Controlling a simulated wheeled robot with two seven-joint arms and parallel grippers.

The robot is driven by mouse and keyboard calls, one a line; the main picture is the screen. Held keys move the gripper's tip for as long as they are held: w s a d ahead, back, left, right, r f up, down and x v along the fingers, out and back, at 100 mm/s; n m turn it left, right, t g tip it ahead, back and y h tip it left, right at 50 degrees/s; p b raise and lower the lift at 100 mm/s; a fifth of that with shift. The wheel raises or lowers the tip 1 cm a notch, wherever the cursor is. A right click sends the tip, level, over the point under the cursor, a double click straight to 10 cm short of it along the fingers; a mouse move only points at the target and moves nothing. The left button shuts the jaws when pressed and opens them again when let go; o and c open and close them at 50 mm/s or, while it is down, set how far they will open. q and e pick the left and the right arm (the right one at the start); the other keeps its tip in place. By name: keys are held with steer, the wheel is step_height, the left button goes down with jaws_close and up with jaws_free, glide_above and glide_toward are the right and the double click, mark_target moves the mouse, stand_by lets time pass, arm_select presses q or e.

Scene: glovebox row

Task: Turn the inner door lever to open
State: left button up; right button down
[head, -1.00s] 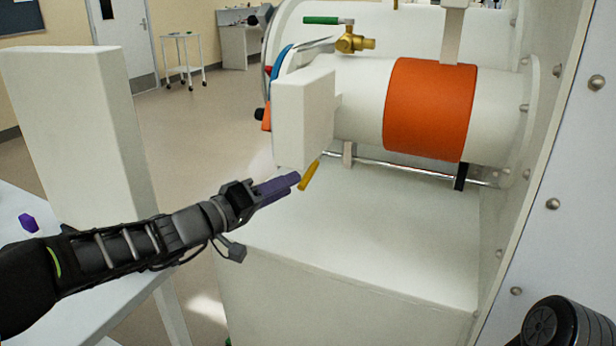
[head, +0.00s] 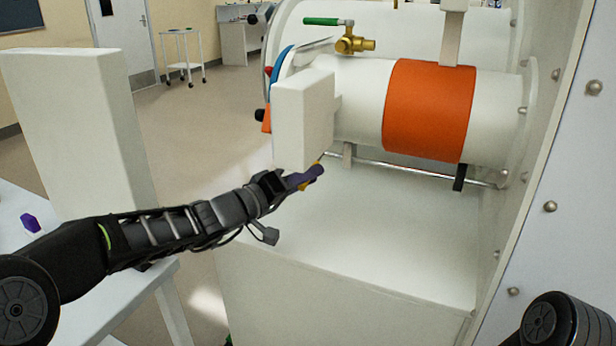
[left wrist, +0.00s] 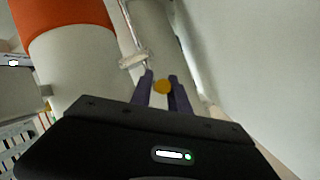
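A yellow lever (head: 304,187) sits at the near end of a thin metal rod below the white chamber (head: 360,100); much of it is hidden by my fingers. My left gripper (head: 317,172) reaches in from the left with its purple fingers at the lever. In the left wrist view, the lever's round yellow end (left wrist: 163,87) lies between the two fingers (left wrist: 162,82) and fills the gap, so they look shut on it. My right gripper is not in view.
The rod (head: 400,168) runs right to a black link (head: 459,178) near the flange. A white box-shaped block (head: 303,120) stands just above the lever. A brass valve with a green handle (head: 325,21) is higher up. The white ledge (head: 380,240) below is clear.

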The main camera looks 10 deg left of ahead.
arm_select(q)
jaws_close()
stand_by(1.0)
